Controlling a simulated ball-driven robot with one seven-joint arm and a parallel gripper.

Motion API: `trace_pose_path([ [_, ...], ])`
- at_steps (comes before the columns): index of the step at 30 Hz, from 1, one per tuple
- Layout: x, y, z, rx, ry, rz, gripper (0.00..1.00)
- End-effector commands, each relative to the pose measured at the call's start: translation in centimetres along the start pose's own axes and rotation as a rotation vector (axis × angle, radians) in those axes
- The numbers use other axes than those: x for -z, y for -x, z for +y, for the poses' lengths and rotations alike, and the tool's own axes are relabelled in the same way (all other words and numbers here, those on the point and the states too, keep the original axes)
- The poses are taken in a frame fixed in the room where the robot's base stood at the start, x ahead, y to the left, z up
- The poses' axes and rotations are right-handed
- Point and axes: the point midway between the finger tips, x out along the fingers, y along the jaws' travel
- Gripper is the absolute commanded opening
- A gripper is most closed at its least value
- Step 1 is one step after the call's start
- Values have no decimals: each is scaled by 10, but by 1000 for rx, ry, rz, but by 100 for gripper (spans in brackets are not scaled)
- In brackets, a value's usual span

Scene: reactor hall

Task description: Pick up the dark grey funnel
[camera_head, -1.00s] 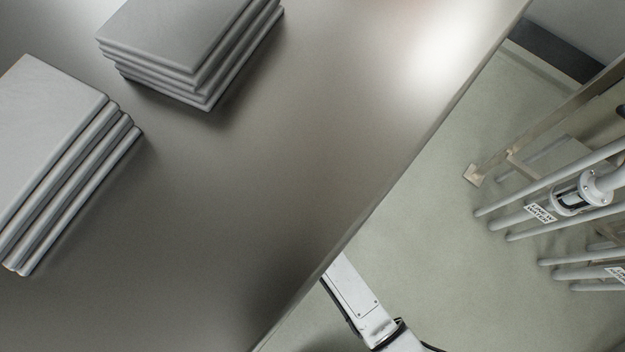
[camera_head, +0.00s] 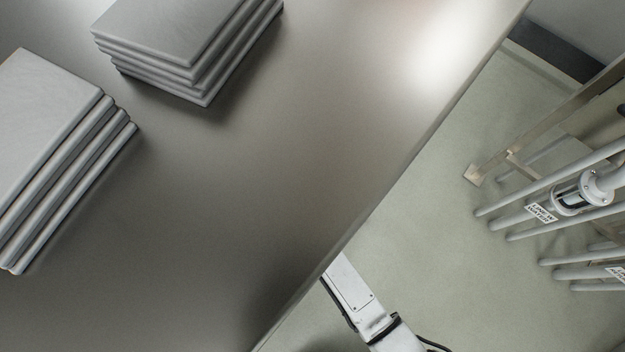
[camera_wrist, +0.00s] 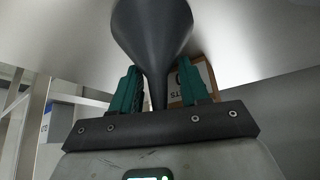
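The dark grey funnel (camera_wrist: 153,38) shows in the wrist view, its wide cone at the top of the picture and its narrow stem running down towards my palm. My gripper (camera_wrist: 158,66) has one green finger on each side of it. The fingers are apart, with gaps beside the stem, and their tips overlap or border the cone's sides. I cannot tell whether they press on it. The cone's upper part is cut off by the picture edge. Neither funnel nor gripper shows in the head view.
Two stacks of grey slabs lie on the metal table, one at left (camera_head: 45,125) and one at top (camera_head: 175,35). The rest of the visible table top (camera_head: 270,170) is clear. Pipes (camera_head: 555,205) stand at right. A brown-edged box (camera_wrist: 205,75) is behind my right finger.

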Motion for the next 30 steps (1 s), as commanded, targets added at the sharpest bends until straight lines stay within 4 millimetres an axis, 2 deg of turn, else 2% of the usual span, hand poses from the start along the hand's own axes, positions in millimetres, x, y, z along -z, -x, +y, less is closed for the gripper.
trace_pose_path([
  [1,-3,-1,0,0,-1,-7,23],
  [9,-4,-1,0,0,-1,-8,0],
  [30,-4,-1,1,-1,-1,-7,0],
])
